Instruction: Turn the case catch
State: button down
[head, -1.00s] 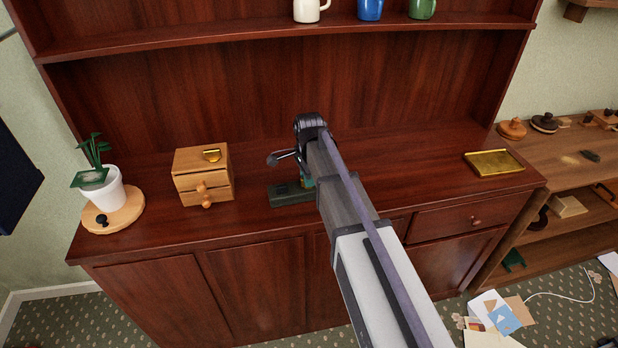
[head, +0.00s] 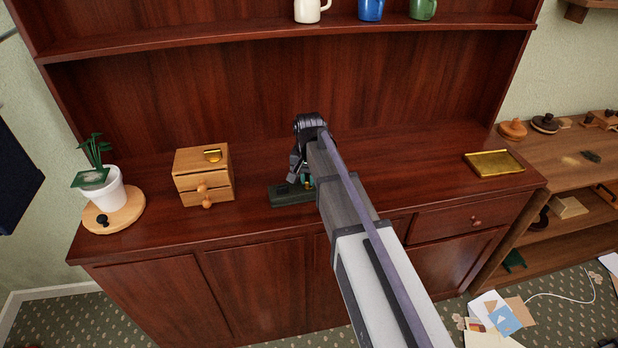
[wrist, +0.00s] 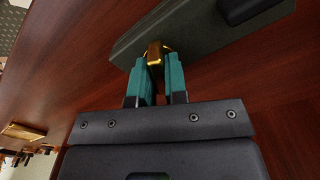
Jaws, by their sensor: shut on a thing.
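The case is a low dark green block (head: 285,197) on the cabinet top, partly hidden behind my arm in the head view. The wrist view shows its long grey-green body (wrist: 200,32) running diagonally across the top. The brass catch (wrist: 154,50) stands at the near edge of that body, between my fingertips. My gripper (wrist: 155,72), with teal fingers, is shut on the catch. In the head view my gripper (head: 308,182) is over the right part of the case, and the catch is hidden there.
A small wooden drawer box (head: 190,182) stands left of the case, with a potted plant (head: 103,190) on a round board further left. A brass tray (head: 493,163) lies at the right. Mugs (head: 370,10) stand on the shelf above. The cabinet top between case and tray is clear.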

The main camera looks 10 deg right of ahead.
aim_at(308, 176)
jog(key=n, duration=0.5)
dwell(0.5)
jog(key=c, duration=1.1)
grip_release()
jog(key=shift+c, duration=0.2)
notch_tip(308, 176, up, 11)
jog(key=p, duration=1)
jog(key=shift+p, duration=0.4)
jog(key=shift+f, duration=0.1)
